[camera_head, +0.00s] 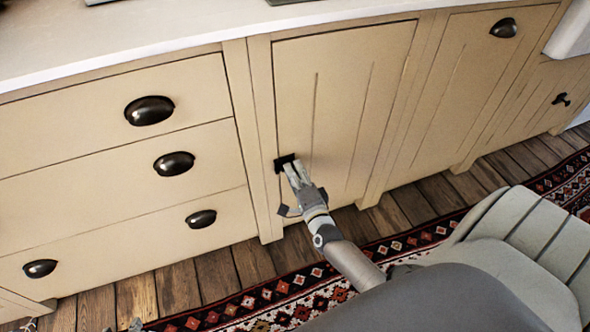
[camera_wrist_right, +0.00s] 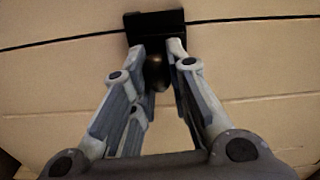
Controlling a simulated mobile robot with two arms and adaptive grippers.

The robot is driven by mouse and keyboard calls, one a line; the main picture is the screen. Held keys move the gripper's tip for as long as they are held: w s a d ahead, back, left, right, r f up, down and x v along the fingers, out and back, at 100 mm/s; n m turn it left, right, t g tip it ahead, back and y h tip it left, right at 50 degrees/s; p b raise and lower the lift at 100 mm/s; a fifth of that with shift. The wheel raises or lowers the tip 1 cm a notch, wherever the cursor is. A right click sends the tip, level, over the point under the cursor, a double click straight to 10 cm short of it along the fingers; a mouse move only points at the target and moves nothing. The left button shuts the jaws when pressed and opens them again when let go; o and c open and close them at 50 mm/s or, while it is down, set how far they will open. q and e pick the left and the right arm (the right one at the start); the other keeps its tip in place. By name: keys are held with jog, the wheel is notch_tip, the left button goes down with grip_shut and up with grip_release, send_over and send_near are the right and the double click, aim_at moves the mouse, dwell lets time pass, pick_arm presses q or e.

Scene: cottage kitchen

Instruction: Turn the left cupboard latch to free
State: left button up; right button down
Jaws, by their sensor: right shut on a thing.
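The cupboard latch (camera_head: 283,160) is a small dark plate at the left edge of a cream cupboard door (camera_head: 345,100). In the right wrist view the black latch plate (camera_wrist_right: 152,22) has a rounded dark bronze knob (camera_wrist_right: 157,72) in front of it. My right gripper (camera_head: 295,172) reaches the latch from below right, and its fingers (camera_wrist_right: 160,50) are shut on the knob, one on each side. The fingers hide part of the latch, so its exact turn cannot be told. The door lies flush with its frame.
Drawers with dark cup handles (camera_head: 149,110) stand left of the door. Another cupboard door (camera_head: 455,95) with a cup handle is to the right. A white worktop (camera_head: 120,30) runs above. A patterned rug (camera_head: 410,243) lies on the wooden floor.

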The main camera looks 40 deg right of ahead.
pick_arm(q)
jog(key=shift+w+d+r+t, duration=0.25)
jog(key=shift+w+r+t, duration=0.15)
jog(key=shift+w, duration=0.3)
pick_arm(e)
jog(key=shift+m, duration=0.6)
jog(key=c, duration=1.4)
grip_release()
jog(key=shift+f, duration=0.1)
jog(key=shift+s, duration=0.1)
jog(key=v, duration=1.1)
jog(key=shift+s+a, duration=0.2)
jog(key=shift+s, duration=0.2)
